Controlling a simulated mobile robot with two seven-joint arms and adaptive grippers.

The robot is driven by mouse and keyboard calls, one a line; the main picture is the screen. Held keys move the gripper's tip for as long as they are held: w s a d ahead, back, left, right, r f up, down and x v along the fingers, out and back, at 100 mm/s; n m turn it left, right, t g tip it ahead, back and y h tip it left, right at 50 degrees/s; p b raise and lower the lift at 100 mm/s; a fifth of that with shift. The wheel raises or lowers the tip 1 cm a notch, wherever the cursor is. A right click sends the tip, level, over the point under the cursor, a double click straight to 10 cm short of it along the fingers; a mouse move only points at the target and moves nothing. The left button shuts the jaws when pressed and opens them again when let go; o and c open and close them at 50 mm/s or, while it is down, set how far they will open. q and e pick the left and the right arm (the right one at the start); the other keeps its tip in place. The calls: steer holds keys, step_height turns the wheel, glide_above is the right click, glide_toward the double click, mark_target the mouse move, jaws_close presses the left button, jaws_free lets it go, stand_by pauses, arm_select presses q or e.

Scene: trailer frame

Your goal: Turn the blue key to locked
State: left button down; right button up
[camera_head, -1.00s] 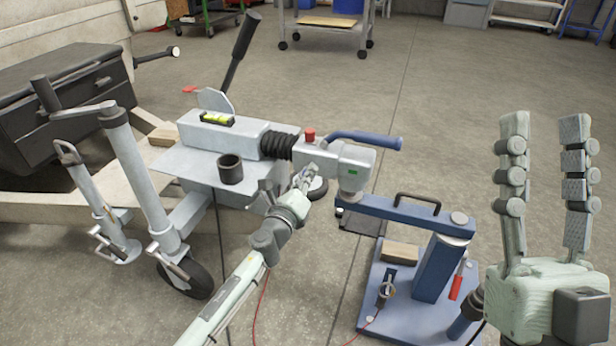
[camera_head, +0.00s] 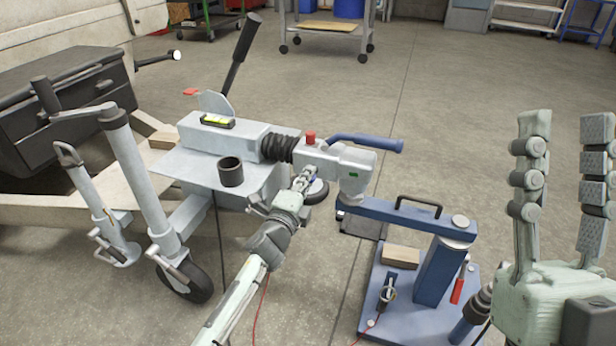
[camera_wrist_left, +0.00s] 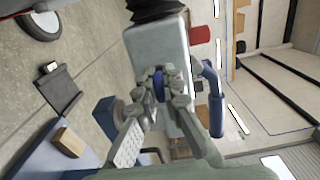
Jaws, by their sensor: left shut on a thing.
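The blue key (camera_wrist_left: 159,88) shows between my left gripper's fingertips in the left wrist view, against the side of the grey coupling head (camera_wrist_left: 162,48). My left gripper (camera_wrist_left: 160,92) is shut on it. In the head view my left gripper (camera_head: 306,178) reaches the near side of the coupling head (camera_head: 322,158), and the fingers hide most of the key. Whether the key points to locked cannot be read. My right gripper (camera_head: 566,190) is raised at the right, its fingers wide apart and empty.
A blue handle (camera_head: 365,140) and a red knob (camera_head: 310,138) sit on the coupling. A blue stand (camera_head: 440,262) is under the coupling's right end. The jockey wheel post (camera_head: 140,180) stands at the left.

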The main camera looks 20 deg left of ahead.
arm_select(q)
steer(key=shift+r, duration=0.15)
stand_by(0.4)
steer(key=c, duration=1.6)
jaws_free()
steer(key=shift+c, duration=0.2)
steer(key=shift+s+f, duration=0.2)
steer(key=shift+s, duration=0.1)
steer(key=s, duration=1.1)
steer(key=shift+s+a, duration=0.15)
steer(key=shift+a, duration=0.1)
